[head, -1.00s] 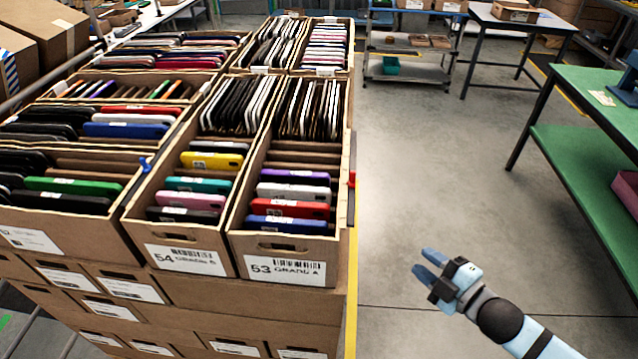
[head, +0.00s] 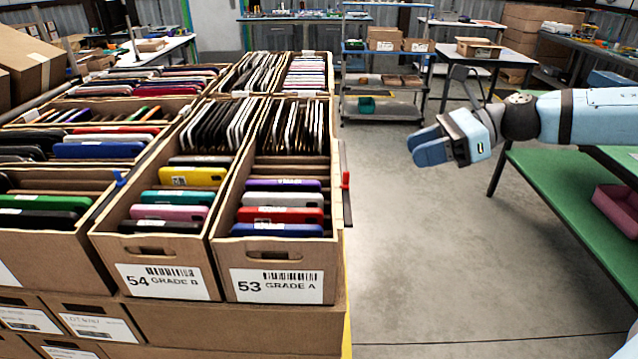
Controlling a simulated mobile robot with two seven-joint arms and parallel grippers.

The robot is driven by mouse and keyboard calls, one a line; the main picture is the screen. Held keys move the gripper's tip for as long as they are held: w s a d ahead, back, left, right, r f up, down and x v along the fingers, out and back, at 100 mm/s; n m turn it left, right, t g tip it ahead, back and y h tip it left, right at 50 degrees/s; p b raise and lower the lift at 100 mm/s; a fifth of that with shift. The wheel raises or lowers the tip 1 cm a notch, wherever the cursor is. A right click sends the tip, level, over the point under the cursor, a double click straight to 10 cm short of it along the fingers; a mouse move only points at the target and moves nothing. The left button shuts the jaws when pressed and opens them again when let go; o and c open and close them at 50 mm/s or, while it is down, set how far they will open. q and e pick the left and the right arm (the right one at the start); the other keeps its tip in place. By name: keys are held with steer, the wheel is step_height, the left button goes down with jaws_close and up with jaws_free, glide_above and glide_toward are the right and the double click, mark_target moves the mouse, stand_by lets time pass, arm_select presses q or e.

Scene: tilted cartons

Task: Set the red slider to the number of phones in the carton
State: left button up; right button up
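The red slider (head: 345,180) is a small red tab on a dark upright strip at the right side of the carton labelled 53 GRADE A (head: 277,286). That carton holds several coloured phones (head: 285,215) at the front and a row of thin dark and white ones (head: 292,128) behind; some overlap, and the carton's bottom is hidden. My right gripper (head: 412,148) is in the air to the right of the slider, apart from it, with its blue fingers pointing left. It looks open and empty. My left gripper is out of view.
Carton 54 GRADE B (head: 164,282) stands left of carton 53, with a blue slider (head: 122,178) at its left. More cartons of phones fill the stack. A green table (head: 560,190) stands at right, and a metal shelf cart (head: 385,112) is behind. Floor between is clear.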

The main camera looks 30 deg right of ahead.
steer(key=p, duration=0.2)
glide_toward(346, 173)
steer(key=w+a, duration=0.1)
steer(key=a, duration=0.1)
steer(key=shift+w+a+f+p, duration=0.75)
steer(key=shift+f, duration=0.1)
steer(key=p+x, duration=0.2)
steer(key=x, duration=0.3)
steer(key=shift+f, duration=0.15)
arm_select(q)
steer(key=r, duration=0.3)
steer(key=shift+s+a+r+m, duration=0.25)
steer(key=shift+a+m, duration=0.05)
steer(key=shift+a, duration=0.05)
arm_select(e)
steer(key=shift+w+a+f, duration=0.1)
steer(key=shift+a, duration=0.05)
